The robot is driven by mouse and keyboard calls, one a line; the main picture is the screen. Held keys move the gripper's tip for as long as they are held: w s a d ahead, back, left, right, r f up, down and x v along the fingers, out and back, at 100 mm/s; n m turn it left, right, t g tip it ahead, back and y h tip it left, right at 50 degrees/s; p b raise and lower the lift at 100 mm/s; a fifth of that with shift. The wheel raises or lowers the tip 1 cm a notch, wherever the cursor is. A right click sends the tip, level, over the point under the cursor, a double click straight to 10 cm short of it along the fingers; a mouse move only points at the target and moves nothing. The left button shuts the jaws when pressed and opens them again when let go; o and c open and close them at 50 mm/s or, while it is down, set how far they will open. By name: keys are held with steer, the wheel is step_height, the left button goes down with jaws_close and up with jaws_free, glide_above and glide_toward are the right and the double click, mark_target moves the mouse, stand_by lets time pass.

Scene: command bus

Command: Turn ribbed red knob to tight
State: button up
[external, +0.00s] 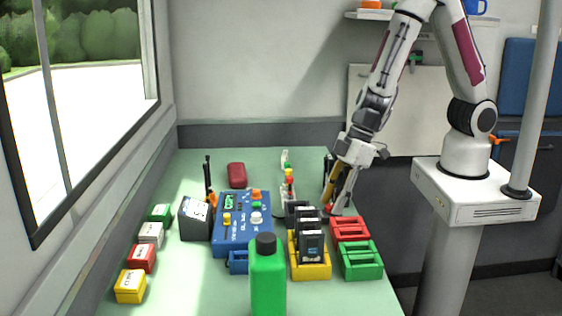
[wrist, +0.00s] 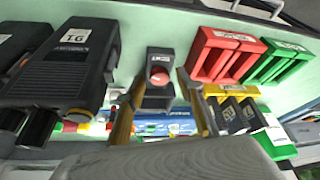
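A round red knob (wrist: 160,76) sits on a small black box with a pale label in the wrist view. Ribs on the knob are too small to make out. My gripper (wrist: 160,80) is open, with one yellowish finger on each side of the knob and box. The fingers look apart from the knob, but the gap in depth cannot be judged. In the external view my gripper (external: 334,205) points down low over the right part of the green table. The knob cannot be made out there.
Black radio-like devices (wrist: 70,65) stand left of my gripper in the wrist view. A red rack (external: 350,229), a green rack (external: 360,262) and a yellow rack (external: 312,271) are close by. A blue control panel (external: 240,232) and green bottle (external: 267,285) stand further left.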

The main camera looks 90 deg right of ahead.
steer(key=shift+d+n+g+y, duration=0.15)
steer(key=shift+n+g+y, duration=0.35)
steer(key=shift+n, duration=1.3)
steer(key=shift+w+n+y, duration=0.1)
steer(key=shift+n+y, duration=0.4)
steer(key=shift+n, duration=0.7)
steer(key=n+g, duration=0.1)
steer(key=n, duration=0.2)
steer(key=n+g+y, duration=0.1)
steer(key=n, duration=0.2)
steer(key=shift+w+d+g, duration=0.15)
steer(key=shift+w+g, duration=0.05)
steer(key=shift+g, duration=0.1)
steer(key=w+v, duration=0.1)
steer(key=v, duration=0.7)
steer(key=s+d+r+m+t+h, duration=0.1)
steer(key=s+d+r+m+t, duration=0.1)
steer(key=s+r+m, duration=0.4)
steer(key=s+d+r+m+t+h, duration=0.1)
steer(key=s+d+r+m+h, duration=0.1)
steer(key=s+r+m, duration=0.5)
steer(key=shift+s+r+t, duration=0.4)
steer(key=shift+s+r, duration=0.65)
steer(key=shift+s, duration=1.45)
